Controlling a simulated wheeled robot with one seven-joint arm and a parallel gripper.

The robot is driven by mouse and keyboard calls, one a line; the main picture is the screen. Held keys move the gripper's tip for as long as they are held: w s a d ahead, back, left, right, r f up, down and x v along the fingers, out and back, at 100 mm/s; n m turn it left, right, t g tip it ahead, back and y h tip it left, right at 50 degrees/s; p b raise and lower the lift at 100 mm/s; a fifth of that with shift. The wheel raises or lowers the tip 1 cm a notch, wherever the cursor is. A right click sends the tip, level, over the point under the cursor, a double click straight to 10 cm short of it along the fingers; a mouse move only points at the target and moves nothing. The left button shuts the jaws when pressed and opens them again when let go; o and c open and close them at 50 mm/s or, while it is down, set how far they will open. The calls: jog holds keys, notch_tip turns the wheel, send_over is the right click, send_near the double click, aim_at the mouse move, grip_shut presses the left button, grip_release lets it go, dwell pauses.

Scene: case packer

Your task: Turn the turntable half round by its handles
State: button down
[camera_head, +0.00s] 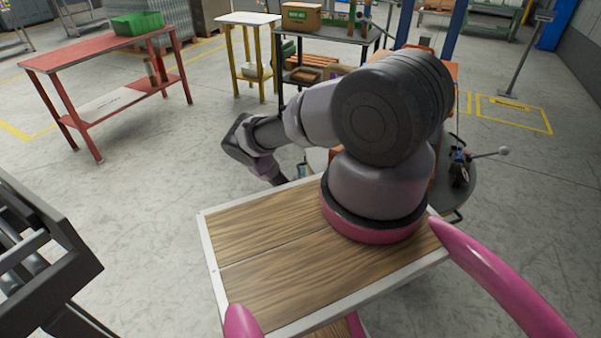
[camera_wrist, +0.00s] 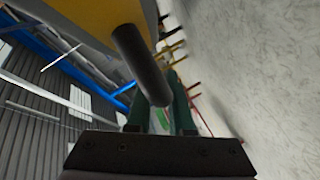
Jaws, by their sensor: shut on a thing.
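In the wrist view my gripper (camera_wrist: 160,105) is shut on a dark round bar (camera_wrist: 139,55), which looks like a turntable handle. The bar runs between the two dark green fingers. A yellow-orange surface (camera_wrist: 90,18) lies beside the bar. In the head view my arm reaches left and down past the wooden deck, and my gripper is not clearly visible. A grey round top (camera_head: 464,194), possibly part of the turntable, shows behind my arm at the right. A rod with a pale ball knob (camera_head: 503,151) sticks out there. Most of the turntable is hidden.
A red table (camera_head: 95,52) with a green bin (camera_head: 138,23) stands at the back left. A yellow-legged stand (camera_head: 248,19) and a dark table with a cardboard box (camera_head: 301,16) are behind. A roller conveyor (camera_head: 35,245) is at the near left. Floor between is clear.

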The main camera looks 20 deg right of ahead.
jog(key=c, duration=0.8)
grip_release()
jog(key=v, duration=1)
jog(key=shift+s+a, duration=0.15)
jog(key=shift+s, duration=0.15)
jog(key=shift+r, duration=0.1)
